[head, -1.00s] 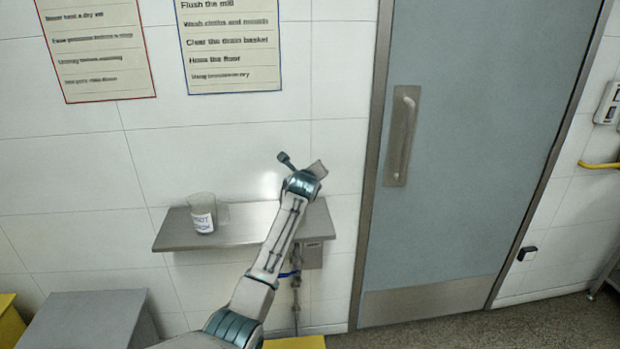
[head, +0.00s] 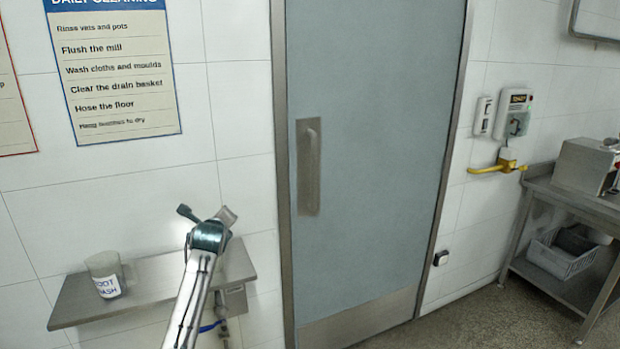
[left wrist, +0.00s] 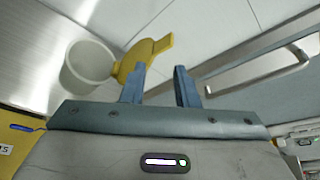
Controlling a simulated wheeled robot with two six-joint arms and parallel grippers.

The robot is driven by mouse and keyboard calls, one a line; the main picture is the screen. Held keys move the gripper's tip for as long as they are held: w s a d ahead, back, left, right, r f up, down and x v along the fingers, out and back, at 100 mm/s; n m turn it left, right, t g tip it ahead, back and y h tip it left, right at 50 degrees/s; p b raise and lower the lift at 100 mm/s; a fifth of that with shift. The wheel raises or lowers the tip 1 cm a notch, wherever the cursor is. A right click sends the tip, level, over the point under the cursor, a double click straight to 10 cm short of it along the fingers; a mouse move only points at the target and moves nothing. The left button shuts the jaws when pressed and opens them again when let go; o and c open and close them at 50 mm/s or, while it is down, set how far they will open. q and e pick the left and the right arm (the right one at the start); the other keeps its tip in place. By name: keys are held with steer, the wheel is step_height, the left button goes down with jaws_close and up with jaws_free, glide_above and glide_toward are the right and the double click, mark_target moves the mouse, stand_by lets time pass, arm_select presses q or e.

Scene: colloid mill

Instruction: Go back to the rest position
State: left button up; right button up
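My left arm rises from the bottom of the head view. Its gripper (head: 207,213) shows in front of the white wall, over the right part of the metal wall shelf (head: 150,287). In the left wrist view the two fingers (left wrist: 160,85) stand apart with nothing between them, so it is open and empty. Beyond the fingers there are a white cup (left wrist: 88,62) and a yellow thing (left wrist: 145,55) whose shape I cannot make out. My right gripper is in neither view.
A labelled cup (head: 106,274) stands on the shelf. A grey door (head: 370,150) with a handle (head: 309,168) is right of my gripper. Further right are a yellow wall bracket (head: 497,167) and a metal table (head: 565,200) with a crate (head: 562,255) on its lower shelf. Floor before the door is clear.

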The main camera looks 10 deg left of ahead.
arm_select(q)
steer(key=s+d+f+n+g+h, duration=0.15)
steer(key=s+f+n, duration=0.35)
steer(key=s+f, duration=0.6)
steer(key=s+d+f+n+g, duration=0.25)
steer(key=s+f+n, duration=0.25)
steer(key=s+f, duration=0.55)
steer(key=s+d+f+n+g+h, duration=0.1)
steer(key=s+d+n+g, duration=0.15)
steer(key=s+n, duration=0.95)
steer(key=s+d+f+n+g+h, duration=0.15)
steer(key=s+g, duration=0.25)
steer(key=s, duration=1.8)
step_height(320, 180, down, 33)
steer(key=a+g+b, duration=0.1)
steer(key=a+b, duration=0.1)
steer(key=a, duration=0.1)
steer(key=s+f+g+b, duration=0.1)
steer(key=s+f, duration=1.8)
steer(key=f, duration=0.1)
steer(key=shift+a+y, duration=0.3)
steer(key=shift+a, duration=0.05)
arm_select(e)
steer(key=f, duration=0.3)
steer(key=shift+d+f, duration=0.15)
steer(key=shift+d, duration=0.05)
